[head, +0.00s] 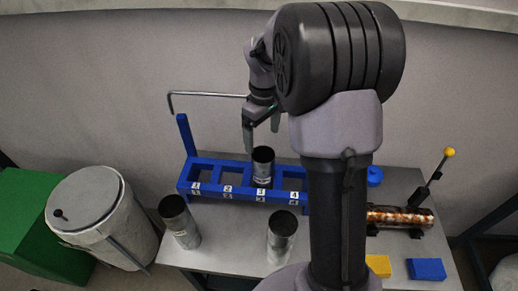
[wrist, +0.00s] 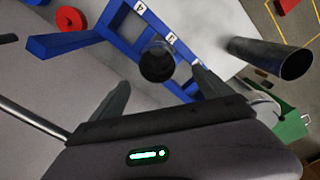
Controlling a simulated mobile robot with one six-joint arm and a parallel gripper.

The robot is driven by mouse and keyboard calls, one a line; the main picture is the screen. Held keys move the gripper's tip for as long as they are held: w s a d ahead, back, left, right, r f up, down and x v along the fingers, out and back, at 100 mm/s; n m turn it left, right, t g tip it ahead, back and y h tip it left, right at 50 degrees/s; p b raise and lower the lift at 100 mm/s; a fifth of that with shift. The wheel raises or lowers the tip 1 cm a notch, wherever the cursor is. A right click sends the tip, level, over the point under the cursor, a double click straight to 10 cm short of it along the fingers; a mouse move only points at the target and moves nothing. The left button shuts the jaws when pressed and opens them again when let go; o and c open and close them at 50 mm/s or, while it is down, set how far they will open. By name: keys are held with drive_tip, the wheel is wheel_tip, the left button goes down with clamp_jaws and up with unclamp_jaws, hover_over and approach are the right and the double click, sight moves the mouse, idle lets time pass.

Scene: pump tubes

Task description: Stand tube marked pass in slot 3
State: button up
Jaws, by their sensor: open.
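A dark metal tube (head: 263,168) stands upright in slot 3 of the blue rack (head: 186,136); it also shows in the wrist view (wrist: 158,64). Two more metal tubes stand on the table in front of the rack, one at the left (head: 179,222) and one nearer the middle (head: 281,237). I cannot read any pass mark on the tubes. My gripper (head: 261,142) is open and empty, above and behind the tube in slot 3. In the wrist view my spread fingers (wrist: 160,88) lie either side of that tube, apart from it.
Slots 1, 2 and 4 look empty. A grey drum (head: 103,225) and green box (head: 38,215) stand left of the table. At the right are a copper coil (head: 400,218), a yellow-knobbed lever (head: 448,152), a yellow block (head: 378,265) and a blue block (head: 426,269).

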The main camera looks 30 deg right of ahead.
drive_tip(key=s+a+r+m+t, duration=0.2)
drive_tip(key=s+a+r, duration=0.4)
drive_tip(key=a+r, duration=0.15)
drive_tip(key=s+a+r+m+t+y, duration=0.1)
drive_tip(key=s+a+r+m, duration=0.1)
drive_tip(key=s+a, duration=0.3)
drive_tip(key=s+a+r+m+t+y, duration=0.1)
drive_tip(key=s+a+m, duration=0.3)
drive_tip(key=s, duration=0.8)
drive_tip(key=shift+a+r+m+t, duration=0.3)
drive_tip(key=shift+a+r+t, duration=0.25)
drive_tip(key=shift+t, duration=0.25)
drive_tip(key=shift+d, duration=0.15)
